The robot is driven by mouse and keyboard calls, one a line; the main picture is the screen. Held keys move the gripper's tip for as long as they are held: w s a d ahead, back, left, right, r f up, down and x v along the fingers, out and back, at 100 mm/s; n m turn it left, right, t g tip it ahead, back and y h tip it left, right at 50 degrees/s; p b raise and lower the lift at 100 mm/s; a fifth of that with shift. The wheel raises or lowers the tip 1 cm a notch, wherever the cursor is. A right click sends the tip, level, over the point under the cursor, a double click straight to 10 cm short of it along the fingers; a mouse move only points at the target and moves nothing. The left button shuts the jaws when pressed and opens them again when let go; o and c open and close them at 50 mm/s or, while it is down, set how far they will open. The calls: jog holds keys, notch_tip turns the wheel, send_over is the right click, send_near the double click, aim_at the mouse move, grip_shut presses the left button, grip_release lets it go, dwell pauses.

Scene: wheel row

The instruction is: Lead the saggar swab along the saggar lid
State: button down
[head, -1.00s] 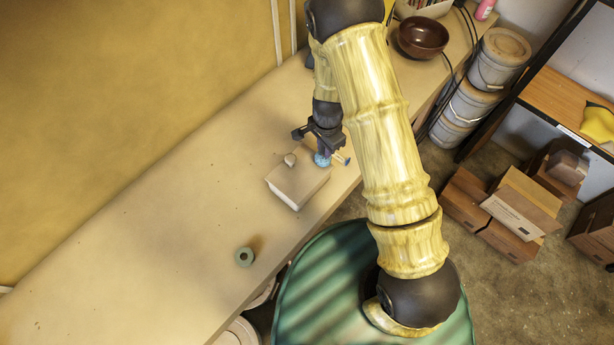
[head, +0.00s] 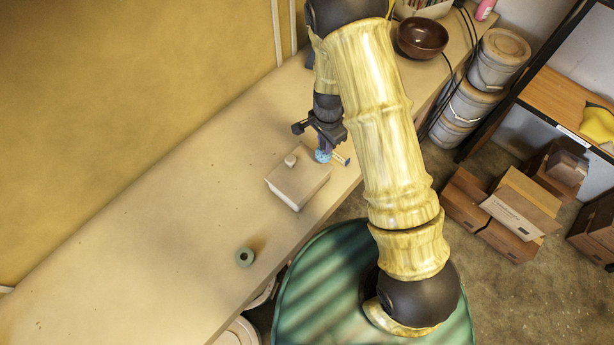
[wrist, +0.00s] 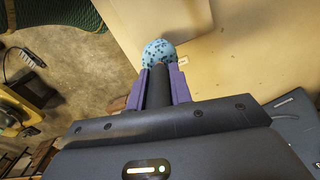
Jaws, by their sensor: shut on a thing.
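The saggar lid (head: 292,184) is a pale, square, box-like block with a small knob on top, lying on the bench. My gripper (head: 324,146) points down at the lid's far right corner. It is shut on the saggar swab (head: 322,157), which has a blue head. In the wrist view the swab (wrist: 158,53) shows a round, dark-speckled blue head and a dark handle between the purple fingers of my gripper (wrist: 158,85). The swab's head is at or just beside the lid's edge; I cannot tell whether they touch.
A brown bowl (head: 422,37) stands at the far end. The bench's left part is clear.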

jog(key=shift+r+p, duration=1.65)
jog(key=shift+r, duration=0.7)
jog(key=shift+f, duration=0.1)
